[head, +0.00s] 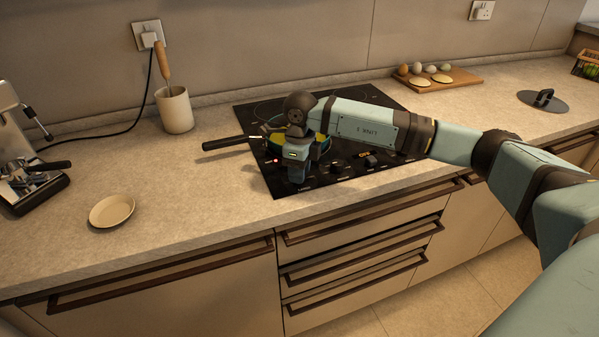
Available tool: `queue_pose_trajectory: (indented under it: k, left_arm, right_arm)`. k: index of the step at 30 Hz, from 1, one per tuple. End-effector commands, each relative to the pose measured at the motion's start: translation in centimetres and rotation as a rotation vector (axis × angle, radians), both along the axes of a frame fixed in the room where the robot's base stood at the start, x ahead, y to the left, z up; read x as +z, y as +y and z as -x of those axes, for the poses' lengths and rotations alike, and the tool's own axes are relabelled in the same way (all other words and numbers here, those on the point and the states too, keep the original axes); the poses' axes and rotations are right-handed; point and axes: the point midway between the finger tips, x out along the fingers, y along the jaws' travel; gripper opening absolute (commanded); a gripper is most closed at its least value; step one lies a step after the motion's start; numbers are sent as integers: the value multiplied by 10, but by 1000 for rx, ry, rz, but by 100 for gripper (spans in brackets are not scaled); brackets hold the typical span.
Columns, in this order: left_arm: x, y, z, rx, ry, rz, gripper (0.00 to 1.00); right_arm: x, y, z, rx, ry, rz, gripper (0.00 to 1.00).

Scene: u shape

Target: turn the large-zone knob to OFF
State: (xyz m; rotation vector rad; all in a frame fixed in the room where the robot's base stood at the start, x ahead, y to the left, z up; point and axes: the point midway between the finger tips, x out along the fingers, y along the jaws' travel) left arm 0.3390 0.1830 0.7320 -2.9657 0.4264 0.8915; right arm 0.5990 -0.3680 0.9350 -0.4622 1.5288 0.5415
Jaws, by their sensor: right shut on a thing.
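The black cooktop (375,98) is set in the counter, with a row of control knobs along its front edge. My right gripper (299,177) points down at the left end of this row, at the front left of the cooktop. It is shut on a knob there, and the gripper hides that knob and its marking. I cannot read the zone labels or the OFF mark. My left gripper is not in view.
A pan with a black handle (225,144) sits on the cooktop behind my gripper, its handle reaching out left. A utensil pot (175,111), a small plate (112,211) and a coffee machine (25,165) stand left. An egg board (438,80) and a dark lid (543,101) lie right.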

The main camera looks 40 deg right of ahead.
Motion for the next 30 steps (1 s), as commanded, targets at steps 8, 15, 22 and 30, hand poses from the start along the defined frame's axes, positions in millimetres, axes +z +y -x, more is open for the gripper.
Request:
queue_pose_trajectory:
  k: [8,15,22,30]
  left_arm:
    - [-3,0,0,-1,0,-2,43]
    - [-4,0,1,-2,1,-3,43]
    - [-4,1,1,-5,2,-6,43]
    - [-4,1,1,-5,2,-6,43]
  right_arm:
    - [2,0,-1,86,-4,-1,11]
    - [2,0,-1,106,-3,-1,11]
    - [2,0,-1,105,-4,-1,11]
    - [1,0,-1,105,-3,-1,60]
